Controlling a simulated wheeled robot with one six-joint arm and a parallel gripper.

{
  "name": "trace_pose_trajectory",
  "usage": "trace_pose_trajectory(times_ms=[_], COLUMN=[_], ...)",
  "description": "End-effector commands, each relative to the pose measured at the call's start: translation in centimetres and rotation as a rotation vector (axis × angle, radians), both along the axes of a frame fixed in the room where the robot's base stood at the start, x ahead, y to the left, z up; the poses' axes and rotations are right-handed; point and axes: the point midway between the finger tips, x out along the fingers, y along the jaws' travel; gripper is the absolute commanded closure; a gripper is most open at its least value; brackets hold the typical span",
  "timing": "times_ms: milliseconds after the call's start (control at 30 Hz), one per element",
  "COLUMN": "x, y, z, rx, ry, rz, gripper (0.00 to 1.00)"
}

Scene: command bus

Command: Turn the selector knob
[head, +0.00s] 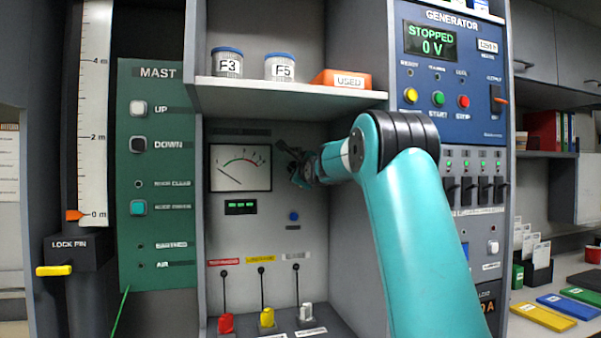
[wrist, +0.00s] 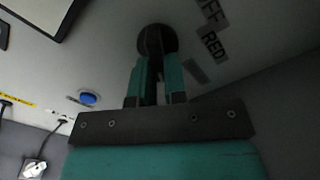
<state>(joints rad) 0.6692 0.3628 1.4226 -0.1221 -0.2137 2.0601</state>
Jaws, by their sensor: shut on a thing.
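The selector knob (wrist: 154,38) is dark and round, on the light panel at the top middle of the wrist view. Labels reading "FF" and "RED" (wrist: 213,43) sit to its right, the first partly cut off. My gripper (wrist: 155,75) has its two teal fingers shut on the knob's dark grip. In the head view my gripper (head: 297,165) is at the panel, just right of the meter (head: 240,167), and it hides the knob there.
A blue button (head: 294,216) is below my gripper. Red, yellow and white plugs (head: 267,317) hang on leads lower down. A shelf (head: 290,90) with two jars and an orange box is above.

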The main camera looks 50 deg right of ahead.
Motion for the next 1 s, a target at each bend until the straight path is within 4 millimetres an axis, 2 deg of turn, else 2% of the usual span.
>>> trace_pose_trajectory(times_ms=[533,567,600,667,1000], x=[0.03,0.02,0.03,0.03,-0.28], y=[0.01,0.01,0.01,0.01,0.19], z=[-0.21,-0.22,-0.22,-0.20,-0.12], rx=[0.024,0.024,0.024,0.023,0.021], ry=[-0.010,-0.010,-0.010,-0.010,-0.011], rz=[0.000,0.000,0.000,0.000,0.000], gripper=[1.00,0.83,0.74,0.62,0.62])
